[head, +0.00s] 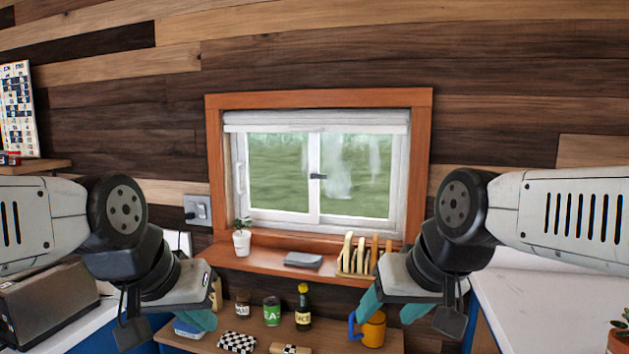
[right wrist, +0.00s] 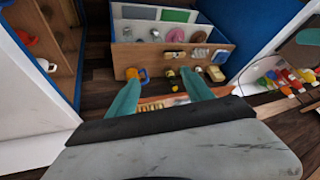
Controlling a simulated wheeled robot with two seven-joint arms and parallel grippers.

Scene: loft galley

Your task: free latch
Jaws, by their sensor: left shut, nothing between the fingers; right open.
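A small dark latch (head: 318,176) sits on the middle upright of the white sliding window (head: 313,215), about halfway up. The window looks closed, and the latch lies roughly level. My left gripper (head: 200,321) is shut and empty, low at the left, well below the window and apart from it. My right gripper (head: 390,308) is open, low at the right and also apart from the latch. Its two teal fingers (right wrist: 160,77) stand spread in the right wrist view, with nothing held between them. The latch does not show in the right wrist view.
The wooden sill (head: 265,262) holds a potted plant (head: 242,240), a grey item (head: 303,260) and a rack (head: 358,262). A lower shelf (head: 322,340) holds a green can (head: 271,311), a bottle (head: 303,308) and an orange mug (head: 373,329). A toaster (head: 50,305) stands left. Space before the window is clear.

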